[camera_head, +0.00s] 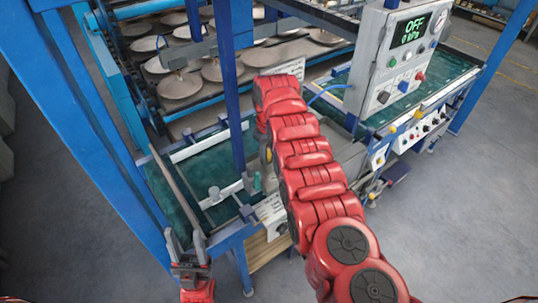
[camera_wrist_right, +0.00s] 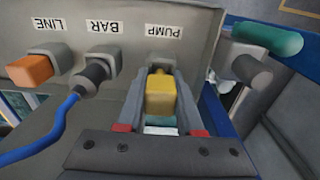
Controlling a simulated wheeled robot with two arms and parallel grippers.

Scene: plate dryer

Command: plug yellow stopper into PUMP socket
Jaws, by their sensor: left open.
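In the right wrist view, a yellow stopper (camera_wrist_right: 160,97) sits between the two fingers of my right gripper (camera_wrist_right: 161,90), which are shut on its sides. Its far end is at the PUMP socket (camera_wrist_right: 160,69), below the upside-down PUMP label (camera_wrist_right: 163,31), lined up with it. I cannot tell how deep it is in, since the fingers and stopper cover the socket mouth. In the head view my red right arm hides the right gripper. My left gripper (camera_head: 186,240) is open and empty at the lower left, apart from the stopper.
Beside PUMP, the BAR socket (camera_wrist_right: 104,58) holds a dark plug with a blue hose (camera_wrist_right: 55,125); LINE holds an orange plug (camera_wrist_right: 30,70). A green-capped handle (camera_wrist_right: 268,39) is at right. A control box (camera_head: 398,55) reads OFF. Blue posts stand near both arms.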

